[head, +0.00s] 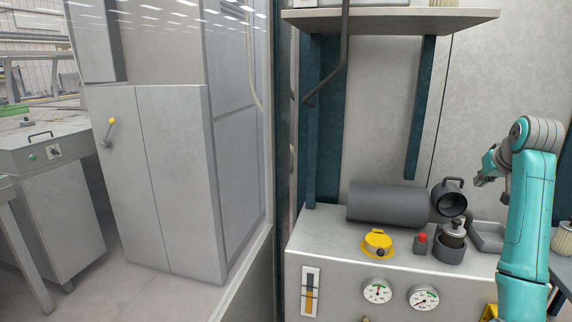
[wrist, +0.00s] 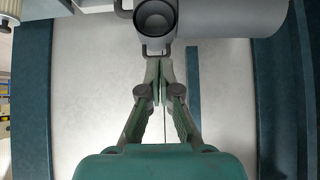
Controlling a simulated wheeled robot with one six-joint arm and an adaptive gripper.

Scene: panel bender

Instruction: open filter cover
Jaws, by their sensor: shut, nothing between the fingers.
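A dark grey cylinder (head: 388,203), seemingly the filter housing, lies on its side on the machine's ledge. At its right end is a round dark piece with a hollow-looking face and a loop handle, seemingly the filter cover (head: 449,197). Whether it is fastened or swung out I cannot tell. My gripper (head: 482,180) is right of the cover, near the height of its handle, with a gap between them in the head view. In the wrist view the shut, empty fingers (wrist: 159,68) point at the cover (wrist: 156,17), their tips overlapping its handle in the picture.
On the ledge stand a yellow round fitting (head: 377,243), a red button (head: 422,241), a dark bottle in a holder (head: 452,239) and a grey tray (head: 487,236). A shelf (head: 390,20) hangs above. Gauges (head: 377,291) are on the front. Space above the cover is clear.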

